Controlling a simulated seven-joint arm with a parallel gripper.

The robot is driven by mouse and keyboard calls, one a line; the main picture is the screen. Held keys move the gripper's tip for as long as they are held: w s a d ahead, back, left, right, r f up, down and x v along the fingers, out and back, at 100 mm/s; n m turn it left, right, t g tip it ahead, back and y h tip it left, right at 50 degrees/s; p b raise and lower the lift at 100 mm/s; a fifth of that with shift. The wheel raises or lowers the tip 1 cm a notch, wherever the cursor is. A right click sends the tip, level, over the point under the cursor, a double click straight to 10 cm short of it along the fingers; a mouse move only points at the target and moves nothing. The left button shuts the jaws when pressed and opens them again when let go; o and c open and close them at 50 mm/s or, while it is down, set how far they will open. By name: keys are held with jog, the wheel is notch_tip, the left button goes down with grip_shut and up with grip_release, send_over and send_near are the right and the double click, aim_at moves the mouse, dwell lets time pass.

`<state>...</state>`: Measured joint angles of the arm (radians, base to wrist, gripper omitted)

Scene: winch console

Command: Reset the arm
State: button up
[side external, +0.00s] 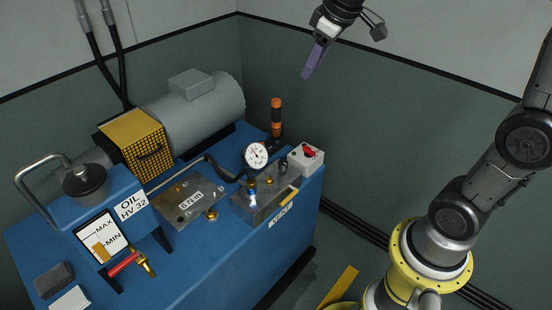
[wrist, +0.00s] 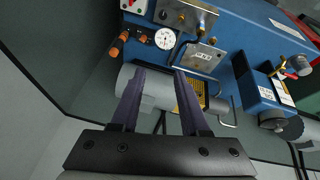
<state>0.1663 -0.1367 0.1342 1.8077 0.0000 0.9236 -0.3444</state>
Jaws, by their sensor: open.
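My gripper (side external: 306,75) hangs high above and behind the winch console (side external: 210,250), near the top of the side external view, with purple fingers pointing down. From the side its two fingers overlap. In the wrist view my gripper (wrist: 161,74) shows two fingers spread apart with nothing held between them. The grey motor (wrist: 152,88) appears beyond the fingertips, well below them. The gripper touches nothing.
The console carries a yellow guard (side external: 135,140), a pressure gauge (side external: 255,156), a red-knobbed switch box (side external: 306,158), an orange-black handle (side external: 276,115) and an oil tank (side external: 105,200). Hoses rise at the left. Green-grey walls stand behind; the air around the gripper is clear.

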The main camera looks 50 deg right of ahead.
jog(key=s+a+t, duration=0.1)
jog(key=s+a, duration=0.2)
jog(key=s, duration=0.4)
jog(key=s+a+t, duration=0.1)
jog(key=s+a, duration=0.2)
jog(key=s, duration=0.4)
jog(key=s+f+m+g, duration=0.1)
jog(key=s+f+m, duration=0.1)
jog(key=s+f, duration=0.3)
jog(key=shift+s+a+f+y, duration=0.15)
jog(key=shift+s+f+y, duration=0.2)
jog(key=shift+s, duration=0.75)
